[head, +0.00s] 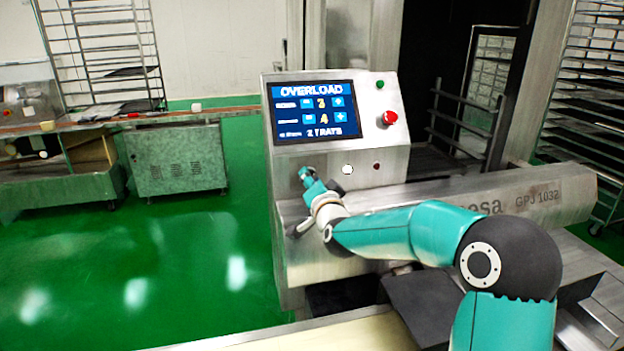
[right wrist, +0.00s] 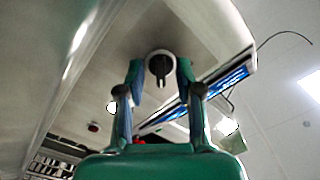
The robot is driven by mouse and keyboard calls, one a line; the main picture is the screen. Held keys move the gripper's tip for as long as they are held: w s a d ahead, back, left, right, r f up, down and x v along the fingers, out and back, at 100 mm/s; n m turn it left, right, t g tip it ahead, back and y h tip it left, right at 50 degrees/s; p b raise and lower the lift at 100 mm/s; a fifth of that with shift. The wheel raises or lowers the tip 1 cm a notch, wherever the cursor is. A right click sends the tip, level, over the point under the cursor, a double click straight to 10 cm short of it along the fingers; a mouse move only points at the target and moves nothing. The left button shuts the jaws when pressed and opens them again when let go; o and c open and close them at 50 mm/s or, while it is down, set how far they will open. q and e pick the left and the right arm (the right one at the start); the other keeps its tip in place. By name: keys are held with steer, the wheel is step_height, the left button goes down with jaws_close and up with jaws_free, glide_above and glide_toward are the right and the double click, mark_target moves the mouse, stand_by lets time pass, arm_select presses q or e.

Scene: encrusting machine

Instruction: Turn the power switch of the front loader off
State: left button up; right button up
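The front loader's control panel (head: 330,160) is a grey metal box with a lit blue screen (head: 314,110) reading "OVERLOAD". My right gripper (head: 306,176) is at the lower left of the panel's face and hides the power switch in the head view. In the right wrist view, a dark rotary knob on a pale round base, apparently the power switch (right wrist: 160,66), shows between the fingertips of my right gripper (right wrist: 160,76). The fingers are apart, one on each side of the knob. I cannot tell whether they touch it. My left gripper is not in view.
The panel also carries a red emergency button (head: 389,118), a green button (head: 380,85), a white button (head: 348,169) and a small red one (head: 376,166). A sloping metal housing (head: 545,190) juts out below. Green floor (head: 150,250) lies open at left.

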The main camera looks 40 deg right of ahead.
jaws_close()
steer(key=shift+f+n, duration=0.1)
steer(key=shift+n, duration=0.2)
steer(key=shift+n+b, duration=0.75)
steer(key=shift+n, duration=0.45)
steer(key=n, duration=0.3)
steer(key=shift+n+b, duration=0.3)
steer(key=n, duration=0.5)
steer(key=n+p, duration=0.1)
steer(key=n, duration=0.5)
steer(key=shift+n, duration=0.3)
